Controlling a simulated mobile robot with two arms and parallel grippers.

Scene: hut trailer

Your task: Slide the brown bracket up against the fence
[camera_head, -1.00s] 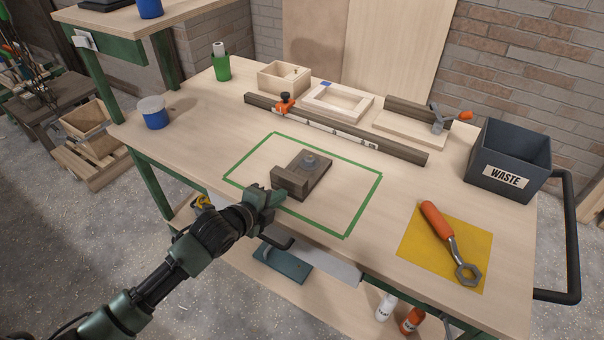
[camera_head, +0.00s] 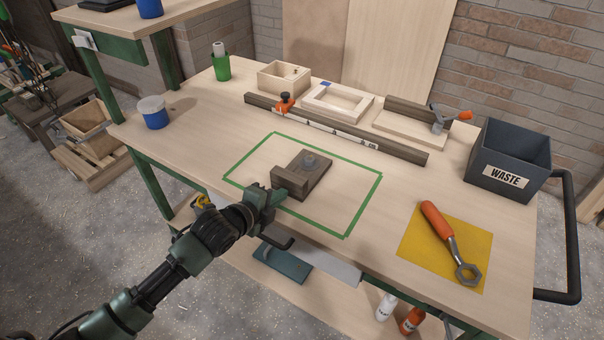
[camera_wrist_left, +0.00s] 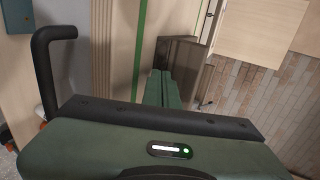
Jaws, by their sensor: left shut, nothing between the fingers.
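The brown bracket (camera_head: 306,175) lies on the bench inside the green tape outline (camera_head: 361,205), with its upright block toward the near left and a grey round piece on its flat plate. My left gripper (camera_head: 275,196) is shut and empty at the bracket's near-left side, at the upright block; I cannot tell if it touches. In the left wrist view, the shut fingers (camera_wrist_left: 162,90) point at the brown bracket (camera_wrist_left: 181,58). The fence (camera_head: 400,148) is a long dark bar beyond the outline, with bare bench between it and the bracket. My right gripper is out of view.
A wrench (camera_head: 448,241) lies on a yellow sheet (camera_head: 416,244) at right, near the waste bin (camera_head: 506,160).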

